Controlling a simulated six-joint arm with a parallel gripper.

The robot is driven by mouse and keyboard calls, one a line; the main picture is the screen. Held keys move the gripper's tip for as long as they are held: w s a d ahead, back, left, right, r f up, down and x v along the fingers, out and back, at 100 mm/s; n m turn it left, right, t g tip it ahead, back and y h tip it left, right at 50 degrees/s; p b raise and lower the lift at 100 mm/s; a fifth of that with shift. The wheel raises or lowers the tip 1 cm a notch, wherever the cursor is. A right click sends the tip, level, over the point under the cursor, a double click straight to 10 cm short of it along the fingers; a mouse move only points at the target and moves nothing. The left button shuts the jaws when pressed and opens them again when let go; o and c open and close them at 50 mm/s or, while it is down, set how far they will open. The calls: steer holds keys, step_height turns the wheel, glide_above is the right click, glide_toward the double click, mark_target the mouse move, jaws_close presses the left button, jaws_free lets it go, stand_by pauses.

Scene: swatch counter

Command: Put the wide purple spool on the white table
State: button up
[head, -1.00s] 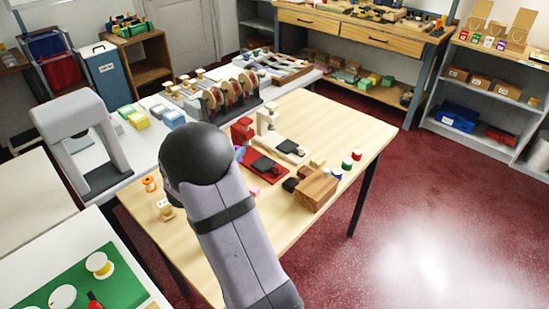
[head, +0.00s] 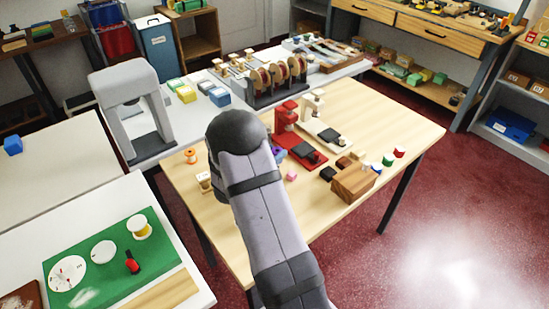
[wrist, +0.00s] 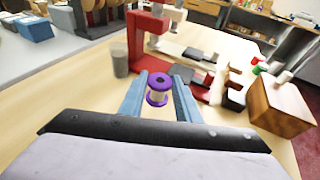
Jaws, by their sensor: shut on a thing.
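The purple spool (wrist: 158,88), with purple flanges and a paler middle, is upright between the two light blue fingers of my gripper (wrist: 158,96) in the wrist view. My gripper is shut on it over the wooden table (head: 400,125); whether the spool touches the tabletop I cannot tell. In the head view my arm hides most of the gripper and spool. A white table (head: 190,240) at the lower left carries a green mat (head: 108,285). Other pale tabletops are at the far left (head: 60,170) and behind the wooden table (head: 205,118).
A red stand (head: 285,120) and a white stand (head: 318,122) are just beyond my gripper. A wooden block (head: 354,183) and small spools are to the right. An orange spool (head: 190,156) is left of my arm. A grey arch (head: 135,105) stands behind the lower-left table.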

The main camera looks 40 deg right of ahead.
steer(key=shift+f, duration=1.15)
steer(key=shift+f, duration=0.1)
steer(key=shift+f, duration=0.1)
steer(key=o, duration=1)
